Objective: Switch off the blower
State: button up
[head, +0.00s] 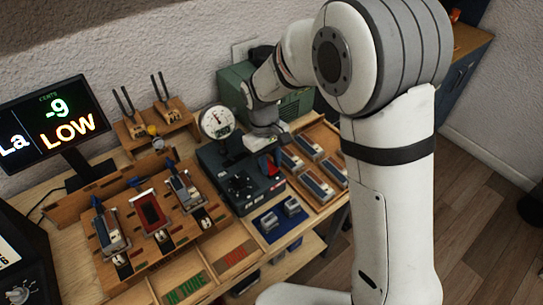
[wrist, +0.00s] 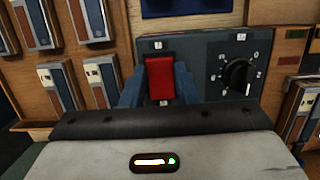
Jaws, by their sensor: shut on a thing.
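A dark control box, apparently the blower's (head: 228,180), stands on the bench in the head view and fills the upper middle of the wrist view (wrist: 212,52). Its red rocker switch (wrist: 160,76) sits beside a black rotary knob (wrist: 237,76). My gripper (wrist: 159,84) has its two blue fingers on either side of the red switch and is shut on it. In the head view my gripper (head: 270,158) is over the right part of the box, with a bit of red showing. The small marks above and below the switch are too small to read surely.
A round gauge (head: 217,122) stands behind the box, and a green housing (head: 236,78) is at the wall. Wooden trays with grey-blue parts (head: 318,182) lie to the right. A display (head: 55,125) reading "-9 LOW" and a wooden rack (head: 150,212) are left.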

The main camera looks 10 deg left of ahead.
jog(key=shift+o, duration=0.2)
jog(key=shift+a+h+p, duration=0.1)
jog(key=shift+h+p, duration=0.2)
jog(key=shift+c, duration=0.2)
jog(key=o, duration=1)
jog(key=v, duration=0.7)
jog(key=shift+w+f+b, duration=0.1)
jog(key=shift+w+b, duration=0.1)
jog(key=shift+b, duration=0.2)
jog(key=shift+a+r, duration=0.1)
jog(key=shift+r, duration=0.4)
